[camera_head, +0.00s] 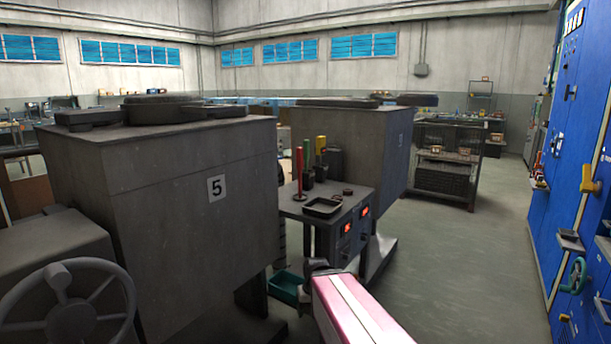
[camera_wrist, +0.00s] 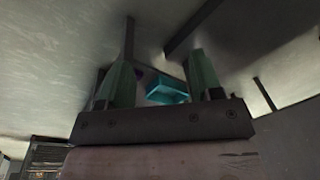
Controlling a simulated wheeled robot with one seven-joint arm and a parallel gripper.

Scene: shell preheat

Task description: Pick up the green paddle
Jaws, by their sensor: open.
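The green paddle (camera_head: 306,156) stands upright in a dark holder on a small grey table (camera_head: 352,212), between a red paddle (camera_head: 299,168) and a yellow paddle (camera_head: 321,150). My gripper (camera_wrist: 161,62) shows in the wrist view with its two fingers apart and nothing between them. In the head view my arm reaches in from the bottom and its far end is low, in front of the table and below the paddles. The fingers cannot be made out there. The paddles do not show in the wrist view.
A shallow black tray (camera_head: 322,208) sits on the table. A teal bin (camera_head: 286,288) is on the floor below; a teal bin also shows past my fingers (camera_wrist: 168,92). A large grey cabinet marked 5 (camera_head: 170,200) stands left, another (camera_head: 350,140) behind. Right floor is open.

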